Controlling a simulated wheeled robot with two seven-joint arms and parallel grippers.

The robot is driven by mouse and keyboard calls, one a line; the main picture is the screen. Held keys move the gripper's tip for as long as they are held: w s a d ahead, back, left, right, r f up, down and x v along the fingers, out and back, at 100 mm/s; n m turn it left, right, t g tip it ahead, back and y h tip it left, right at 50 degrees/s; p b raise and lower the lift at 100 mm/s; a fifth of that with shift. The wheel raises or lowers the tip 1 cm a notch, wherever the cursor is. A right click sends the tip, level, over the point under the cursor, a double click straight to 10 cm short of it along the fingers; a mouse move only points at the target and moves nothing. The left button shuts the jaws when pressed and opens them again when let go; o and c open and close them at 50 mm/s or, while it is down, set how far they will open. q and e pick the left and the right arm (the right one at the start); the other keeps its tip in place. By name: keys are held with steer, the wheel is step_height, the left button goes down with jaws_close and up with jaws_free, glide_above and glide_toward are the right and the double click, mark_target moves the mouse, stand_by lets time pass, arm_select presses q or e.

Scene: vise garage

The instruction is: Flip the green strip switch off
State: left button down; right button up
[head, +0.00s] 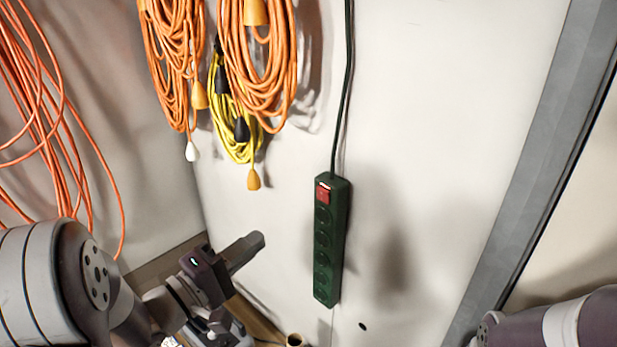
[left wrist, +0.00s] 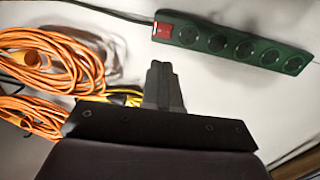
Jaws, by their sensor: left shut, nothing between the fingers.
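The green power strip (head: 331,240) hangs upright on the white wall in the head view, with several sockets down its face. Its red switch (head: 323,193) is at the top end, just below the dark cord. My left gripper (head: 260,240) is shut and empty, to the left of the strip and apart from it. In the left wrist view, the green strip (left wrist: 235,42) lies across the upper right, with the red switch (left wrist: 164,30) at its left end. The shut fingers of the left gripper (left wrist: 156,66) point toward the wall below the switch. My right gripper is not in view.
Orange cords (head: 262,70) and a yellow cord (head: 232,140) hang on the wall above my left gripper. More orange cord (head: 45,110) hangs at the far left. A grey post (head: 540,150) stands at the right. The wall between gripper and strip is clear.

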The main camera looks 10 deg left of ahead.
arm_select(q)
steer(key=shift+w, duration=0.1)
steer(key=p, duration=0.5)
glide_toward(320, 192)
steer(key=x, duration=0.5)
steer(key=shift+w+d+r, duration=0.15)
steer(key=shift+w, duration=0.05)
steer(key=shift+w+d, duration=0.35)
steer(key=shift+w, duration=0.3)
